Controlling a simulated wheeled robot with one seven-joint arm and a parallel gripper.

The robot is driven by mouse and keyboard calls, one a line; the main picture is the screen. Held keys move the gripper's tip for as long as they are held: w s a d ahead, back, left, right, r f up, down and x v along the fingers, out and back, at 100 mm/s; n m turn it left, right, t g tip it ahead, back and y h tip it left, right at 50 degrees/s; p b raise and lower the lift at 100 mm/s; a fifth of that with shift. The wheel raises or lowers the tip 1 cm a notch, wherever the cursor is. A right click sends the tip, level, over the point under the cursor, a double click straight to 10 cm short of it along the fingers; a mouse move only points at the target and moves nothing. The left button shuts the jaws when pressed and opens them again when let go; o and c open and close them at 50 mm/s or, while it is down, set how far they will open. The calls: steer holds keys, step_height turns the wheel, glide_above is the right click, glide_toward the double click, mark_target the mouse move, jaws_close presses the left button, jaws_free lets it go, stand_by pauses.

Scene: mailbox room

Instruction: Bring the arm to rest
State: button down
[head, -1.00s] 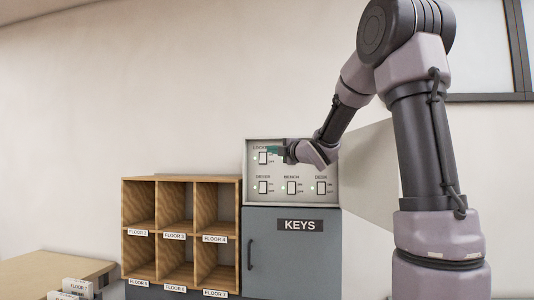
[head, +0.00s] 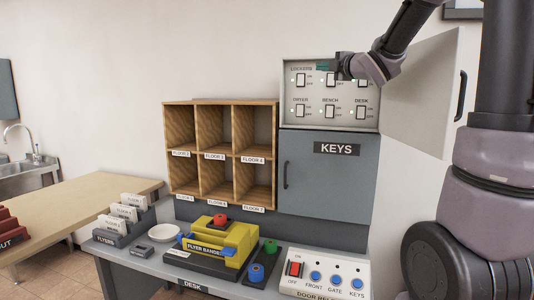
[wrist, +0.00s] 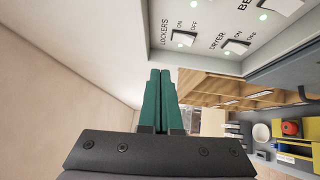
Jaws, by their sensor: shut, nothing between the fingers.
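My gripper (head: 322,68) has green fingers and hangs in front of the upper row of the switch panel (head: 287,118), just right of the LOCKERS switch (head: 301,80). In the wrist view my gripper (wrist: 160,73) has its two fingers together, with nothing between them. The fingertips look apart from the LOCKERS switch (wrist: 184,37) there. The arm is stretched out from the right side of the head view, and its wrist hides part of the upper switches. The DRYER switch (wrist: 236,47) also shows in the wrist view.
The panel's door (head: 430,95) stands open to the right, close to my arm. Open air lies left of the panel.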

steer(key=s+d+f+m+g+h, duration=0.2)
steer(key=s+d+f+m+h, duration=0.15)
steer(key=s+m, duration=0.45)
steer(key=s+d+f+m+g+h, duration=0.2)
steer(key=s+d+f+m+h, duration=0.15)
steer(key=s+m, duration=0.4)
steer(key=s+a+f+m+g+y, duration=0.1)
steer(key=s+a+f+m+g, duration=0.2)
steer(key=s, duration=0.5)
steer(key=s+a+f+m+g+y, duration=0.1)
steer(key=s+a+f+m+g, duration=0.2)
steer(key=s+f+m, duration=0.3)
steer(key=s+m, duration=0.2)
steer(key=shift+s+a+f+g+y, duration=0.15)
steer(key=shift+s+a+g+y, duration=0.15)
steer(key=shift+a, duration=0.1)
